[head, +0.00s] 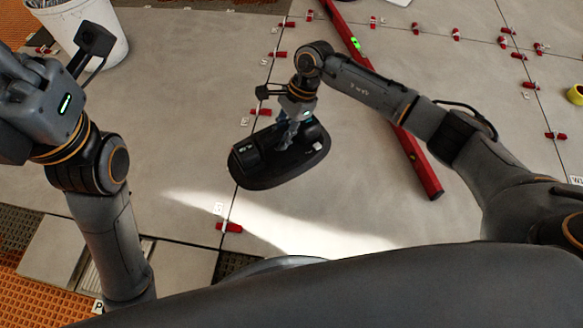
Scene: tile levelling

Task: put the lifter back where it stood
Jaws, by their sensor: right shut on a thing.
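The lifter (258,173) is a dark oval plate with a handle, near the middle of the head view. My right gripper (288,133) is shut on its handle from above. The plate looks roughly level over the pale tiles; I cannot tell whether it touches them. The gripper hides part of the handle. My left gripper (18,85) is at the left edge, far from the lifter. Its fingers do not show, so its opening is hidden.
A red spirit level (421,165) lies on the tiles right of the lifter, passing under my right arm. A white bucket (105,22) stands at the upper left. Red clips (229,227) line the tile joints. Yellow tape (576,94) lies far right. Tiles left of the lifter are clear.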

